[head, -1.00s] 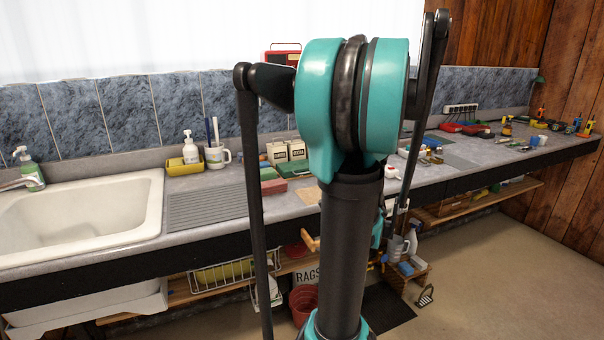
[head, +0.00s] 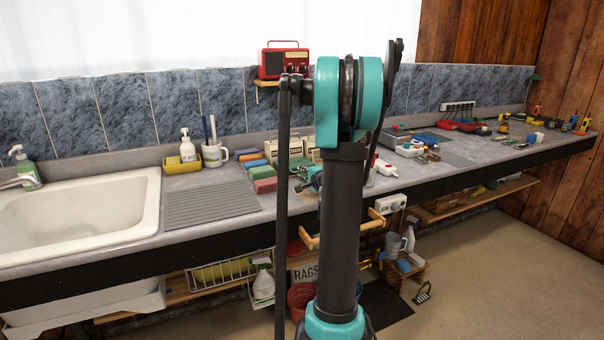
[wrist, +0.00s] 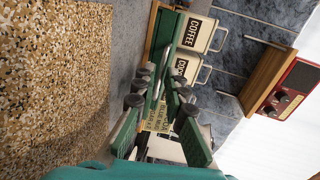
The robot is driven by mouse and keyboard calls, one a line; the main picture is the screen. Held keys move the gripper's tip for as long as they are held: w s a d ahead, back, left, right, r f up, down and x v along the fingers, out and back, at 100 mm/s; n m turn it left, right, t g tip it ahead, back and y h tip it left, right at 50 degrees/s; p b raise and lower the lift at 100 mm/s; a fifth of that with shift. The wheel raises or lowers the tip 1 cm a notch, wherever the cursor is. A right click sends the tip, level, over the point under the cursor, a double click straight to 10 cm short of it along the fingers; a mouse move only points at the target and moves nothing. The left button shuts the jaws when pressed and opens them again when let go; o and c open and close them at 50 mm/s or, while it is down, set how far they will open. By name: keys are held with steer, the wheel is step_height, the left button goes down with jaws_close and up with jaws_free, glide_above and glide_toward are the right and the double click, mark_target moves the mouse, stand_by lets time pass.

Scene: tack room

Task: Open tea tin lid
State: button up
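I cannot make out a TEA label in any view. In the head view cream tins (head: 296,146) show behind my arm, partly hidden and too small to read. My gripper (wrist: 164,90) is open, its two green-padded fingers apart. A pale yellow lettered item (wrist: 157,119) shows between and beyond the fingers. In the head view my gripper is over the counter, mostly hidden by my arm.
Coloured blocks (head: 262,172) lie on the counter left of my arm, near the ribbed drainer (head: 212,204) and white sink (head: 85,208). A red radio (wrist: 299,81) stands on a wooden shelf (wrist: 266,72) above.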

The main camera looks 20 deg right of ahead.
steer(key=shift+w+f, duration=0.1)
steer(key=shift+w, duration=0.4)
jaws_close()
